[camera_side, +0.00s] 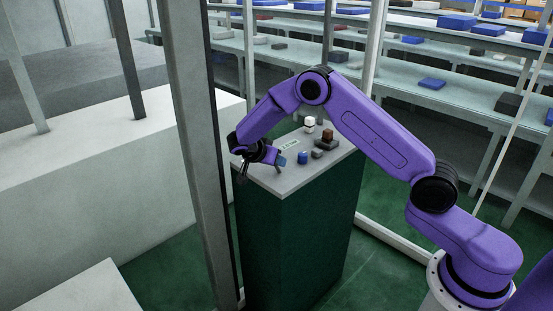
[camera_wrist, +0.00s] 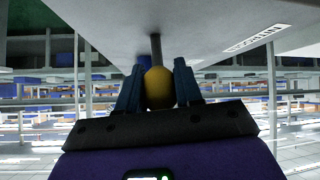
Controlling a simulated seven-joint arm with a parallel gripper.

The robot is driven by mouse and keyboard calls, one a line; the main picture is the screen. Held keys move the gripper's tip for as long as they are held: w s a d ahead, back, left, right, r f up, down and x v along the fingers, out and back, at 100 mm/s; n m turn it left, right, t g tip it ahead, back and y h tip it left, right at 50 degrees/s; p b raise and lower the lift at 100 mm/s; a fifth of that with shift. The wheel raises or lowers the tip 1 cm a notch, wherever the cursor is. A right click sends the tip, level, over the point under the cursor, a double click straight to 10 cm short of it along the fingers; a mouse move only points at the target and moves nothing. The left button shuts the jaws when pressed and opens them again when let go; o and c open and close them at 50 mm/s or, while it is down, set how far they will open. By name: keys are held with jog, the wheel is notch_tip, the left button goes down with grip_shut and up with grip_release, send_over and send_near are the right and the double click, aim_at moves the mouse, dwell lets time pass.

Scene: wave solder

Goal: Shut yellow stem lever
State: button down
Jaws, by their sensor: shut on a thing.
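The yellow knob (camera_wrist: 158,88) of the stem lever sits between the two fingers of my gripper (camera_wrist: 157,84) in the wrist view. Its thin dark stem (camera_wrist: 155,48) runs up from the knob to the pale panel surface. The fingers are shut on the knob, one on each side. In the side view my gripper (camera_side: 243,170) is at the near left edge of the pedestal's top. The lever is hidden there behind the gripper and the pedestal edge.
The green pedestal (camera_side: 290,235) has a pale top with a blue block (camera_side: 302,157), a brown-topped part (camera_side: 327,136) and a white-topped part (camera_side: 309,122). A grey post (camera_side: 200,150) stands close to the left of my gripper. Long shelves with blue boxes lie behind.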

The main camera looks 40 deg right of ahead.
jog(key=shift+a, duration=0.2)
dwell(0.4)
jog(key=c, duration=0.8)
grip_release()
jog(key=shift+f+v, duration=0.2)
jog(key=shift+v, duration=8.45)
jog(key=shift+a, duration=0.2)
